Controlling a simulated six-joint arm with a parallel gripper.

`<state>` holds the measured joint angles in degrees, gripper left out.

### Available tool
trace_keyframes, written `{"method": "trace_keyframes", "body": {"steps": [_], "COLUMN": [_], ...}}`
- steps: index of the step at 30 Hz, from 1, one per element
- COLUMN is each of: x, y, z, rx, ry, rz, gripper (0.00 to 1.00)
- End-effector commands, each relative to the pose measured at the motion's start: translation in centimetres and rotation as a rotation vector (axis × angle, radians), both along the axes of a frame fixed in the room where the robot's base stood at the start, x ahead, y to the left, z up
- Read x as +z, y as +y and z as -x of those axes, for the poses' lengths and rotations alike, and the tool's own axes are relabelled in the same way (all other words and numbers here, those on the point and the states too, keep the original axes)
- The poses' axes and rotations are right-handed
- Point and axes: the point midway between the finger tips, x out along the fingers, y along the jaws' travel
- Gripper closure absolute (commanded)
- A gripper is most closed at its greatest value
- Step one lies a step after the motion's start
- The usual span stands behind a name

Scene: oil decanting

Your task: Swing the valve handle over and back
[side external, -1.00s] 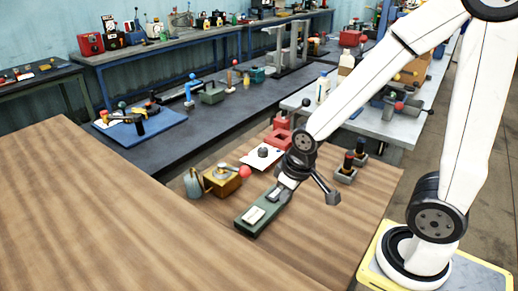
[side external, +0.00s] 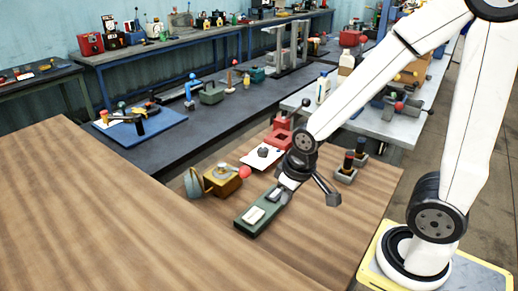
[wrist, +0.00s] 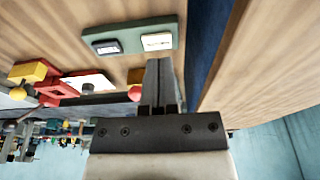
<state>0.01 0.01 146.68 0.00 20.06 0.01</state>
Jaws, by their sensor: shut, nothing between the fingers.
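The valve is a brass-coloured block (side external: 222,182) with a round grey part at its left, on the wooden table. Its handle ends in a red ball (side external: 245,172) on the right side, towards my gripper. My gripper (side external: 284,185) points down over the far end of a green switch box, right of the red ball and apart from it. In the wrist view my gripper (wrist: 160,65) has its fingers together and empty. A red ball (wrist: 135,93) shows just left of the fingers there, with most of the valve hidden.
The green switch box (side external: 251,229) lies in front of the valve; it also shows in the wrist view (wrist: 128,31). The left wooden surface is clear.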

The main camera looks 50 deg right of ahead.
Motion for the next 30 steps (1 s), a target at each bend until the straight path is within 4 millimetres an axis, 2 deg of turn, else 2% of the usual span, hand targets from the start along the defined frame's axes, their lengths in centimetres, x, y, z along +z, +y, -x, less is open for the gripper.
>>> {"method": "trace_keyframes", "body": {"steps": [6,11,12,15,20,30], "x": [0.0,-0.1,-0.1,-0.4,-1.3,-3.3], "y": [0.0,-0.1,-0.1,-0.3,-1.0,-3.1], "z": [0.0,-0.2,-0.3,-0.9,-2.5,-7.1], "rx": [0.000,-0.002,-0.005,-0.015,-0.041,-0.121], "ry": [0.000,-0.007,-0.013,-0.038,-0.116,-0.372], "rz": [0.000,0.001,0.000,0.001,0.001,-0.009], "gripper": [1.00,0.49,0.36,0.08,0.08,0.08]}}
